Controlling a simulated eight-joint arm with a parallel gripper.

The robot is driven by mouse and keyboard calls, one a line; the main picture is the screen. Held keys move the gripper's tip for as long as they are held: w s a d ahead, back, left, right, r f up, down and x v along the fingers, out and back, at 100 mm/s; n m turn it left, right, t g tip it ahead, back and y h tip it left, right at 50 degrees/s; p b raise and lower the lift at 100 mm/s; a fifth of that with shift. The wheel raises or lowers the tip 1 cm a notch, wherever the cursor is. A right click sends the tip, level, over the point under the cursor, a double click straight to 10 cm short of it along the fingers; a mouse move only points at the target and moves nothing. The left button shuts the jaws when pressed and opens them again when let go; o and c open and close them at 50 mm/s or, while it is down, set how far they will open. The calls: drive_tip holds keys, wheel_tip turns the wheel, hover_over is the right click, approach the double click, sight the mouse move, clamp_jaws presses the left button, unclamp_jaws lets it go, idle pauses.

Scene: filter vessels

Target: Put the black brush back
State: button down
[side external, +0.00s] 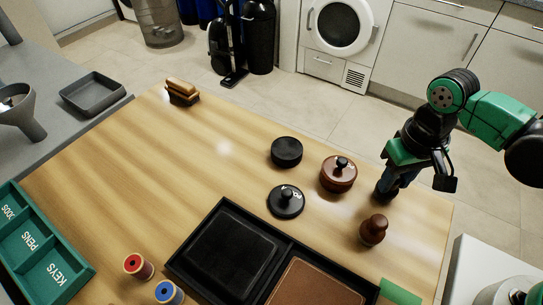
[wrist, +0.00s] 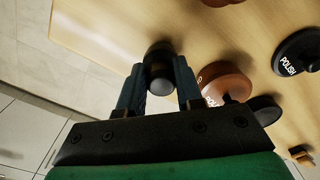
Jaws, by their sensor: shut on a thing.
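My gripper (side external: 385,185) is at the right part of the wooden table, its fingers pointing down. It is shut on a dark, rounded, knob-like thing, which I take for the black brush; it shows between the fingers in the wrist view (wrist: 160,72). In the side view the fingers mostly hide it, and I cannot tell whether it touches the table. A similar brown brush (side external: 373,230) stands upright in front of my gripper. An open-looking black round tin (side external: 286,152) and a black knobbed lid marked POLISH (side external: 286,201) lie further left.
A brown lidded tin (side external: 338,175) stands just left of my gripper. A black tray (side external: 212,213) with a black and a brown pad lies at the front. A wooden-backed brush (side external: 182,92), thread spools (side external: 138,266) and a green organiser (side external: 40,250) are further left. The table's middle left is clear.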

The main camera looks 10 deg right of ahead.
sight(399, 179)
drive_tip(key=shift+f, duration=0.15)
drive_tip(key=c, duration=0.6)
unclamp_jaws()
wheel_tip(399, 179, up, 12)
drive_tip(key=d+t, duration=0.2)
drive_tip(key=d, duration=0.1)
drive_tip(key=d+f+t, duration=0.1)
drive_tip(key=d+t, duration=0.1)
drive_tip(key=d, duration=0.1)
drive_tip(key=w+d+t, duration=0.1)
drive_tip(key=d+t, duration=0.2)
drive_tip(key=shift+w+f, duration=0.1)
drive_tip(key=shift+f, duration=0.05)
